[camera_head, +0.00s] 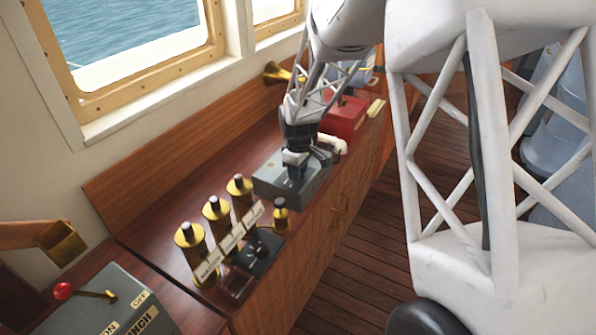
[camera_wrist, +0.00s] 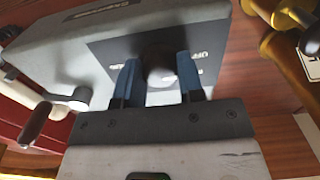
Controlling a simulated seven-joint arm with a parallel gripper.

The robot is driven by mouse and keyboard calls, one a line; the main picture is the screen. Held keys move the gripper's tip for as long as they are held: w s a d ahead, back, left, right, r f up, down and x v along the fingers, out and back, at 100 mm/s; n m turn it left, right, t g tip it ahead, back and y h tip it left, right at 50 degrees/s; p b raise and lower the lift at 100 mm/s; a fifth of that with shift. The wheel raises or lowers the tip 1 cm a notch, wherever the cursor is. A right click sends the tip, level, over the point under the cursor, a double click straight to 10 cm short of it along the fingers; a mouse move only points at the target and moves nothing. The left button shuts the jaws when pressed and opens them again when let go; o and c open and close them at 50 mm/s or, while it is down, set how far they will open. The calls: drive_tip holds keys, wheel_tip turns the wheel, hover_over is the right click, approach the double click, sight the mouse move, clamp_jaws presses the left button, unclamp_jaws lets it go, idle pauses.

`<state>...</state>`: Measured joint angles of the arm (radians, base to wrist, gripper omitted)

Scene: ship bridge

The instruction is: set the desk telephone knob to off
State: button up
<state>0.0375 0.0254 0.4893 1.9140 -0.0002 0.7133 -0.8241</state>
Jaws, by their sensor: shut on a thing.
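The desk telephone is a grey box (camera_head: 267,184) on the wooden counter, below my gripper (camera_head: 295,170). In the wrist view the grey box (camera_wrist: 60,48) fills the upper part, with a dark plate on its face. A round dark knob (camera_wrist: 158,62) with a lighter end stands out from that plate. The two blue fingers of my gripper (camera_wrist: 157,80) are shut on the knob, one on each side. An OFF label (camera_wrist: 206,60) shows to the right of the knob. Other lettering on the plate is partly hidden by the fingers. The knob's pointer cannot be made out.
Several brass cylinders (camera_head: 215,208) with a white label strip stand left of the box. A dark unit (camera_head: 262,251) sits near the counter edge. A red box (camera_head: 345,118) is behind. A grey winch box (camera_head: 95,300) with a red-tipped lever is at lower left.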

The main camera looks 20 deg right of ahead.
idle(0.4)
drive_tip(key=o, duration=0.9)
drive_tip(key=shift+r, duration=0.15)
drive_tip(key=shift+r, duration=3.75)
drive_tip(key=shift+r, duration=0.1)
